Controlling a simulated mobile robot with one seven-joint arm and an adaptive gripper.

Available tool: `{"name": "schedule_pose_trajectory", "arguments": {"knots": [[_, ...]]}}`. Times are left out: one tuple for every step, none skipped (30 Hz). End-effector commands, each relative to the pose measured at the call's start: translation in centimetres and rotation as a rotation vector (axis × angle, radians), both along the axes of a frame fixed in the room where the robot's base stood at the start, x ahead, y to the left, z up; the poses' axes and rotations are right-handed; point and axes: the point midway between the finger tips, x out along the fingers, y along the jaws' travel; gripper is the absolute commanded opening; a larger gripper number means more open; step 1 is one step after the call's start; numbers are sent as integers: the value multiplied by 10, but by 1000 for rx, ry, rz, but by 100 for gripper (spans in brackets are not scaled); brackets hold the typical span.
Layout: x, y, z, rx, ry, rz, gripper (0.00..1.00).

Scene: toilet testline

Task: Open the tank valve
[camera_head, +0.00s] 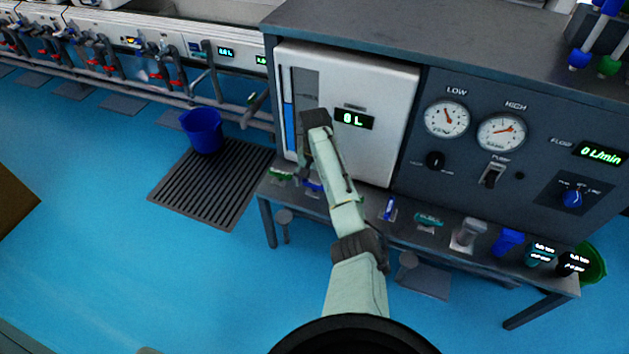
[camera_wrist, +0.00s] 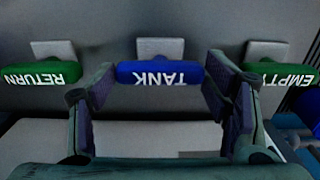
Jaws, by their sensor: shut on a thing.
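The blue tank valve handle (camera_wrist: 160,73) lies across the middle of the wrist view, its TANK lettering upside down. My gripper (camera_wrist: 162,84) has one finger at each end of this handle and is shut on it. In the head view, a bit of the blue handle (camera_head: 312,186) shows beside my arm below the white tank panel. My arm hides most of the gripper there. The tank display (camera_head: 354,119) reads 0 L.
A green RETURN handle (camera_wrist: 42,76) is close on the left and a green EMPTY handle (camera_wrist: 281,75) close on the right. The dark gauge panel (camera_head: 470,160) stands right of the tank. A blue bucket (camera_head: 203,130) sits on a floor grate.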

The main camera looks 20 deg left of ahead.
Motion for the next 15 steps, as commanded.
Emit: {"name": "schedule_pose_trajectory", "arguments": {"knots": [[0,0,0,-1,0,0,55],[0,0,0,-1,0,0,53],[0,0,0,-1,0,0,51],[0,0,0,-1,0,0,49],[0,0,0,-1,0,0,47],[0,0,0,-1,0,0,44],[0,0,0,-1,0,0,42],[0,0,0,-1,0,0,42],[0,0,0,-1,0,1,42],[0,0,0,-1,0,2,42],[0,0,0,-1,0,4,42],[0,0,1,-1,0,10,42],[0,0,1,-1,0,15,42],[0,0,1,-1,0,21,42],[0,-1,1,-1,0,32,42]]}}
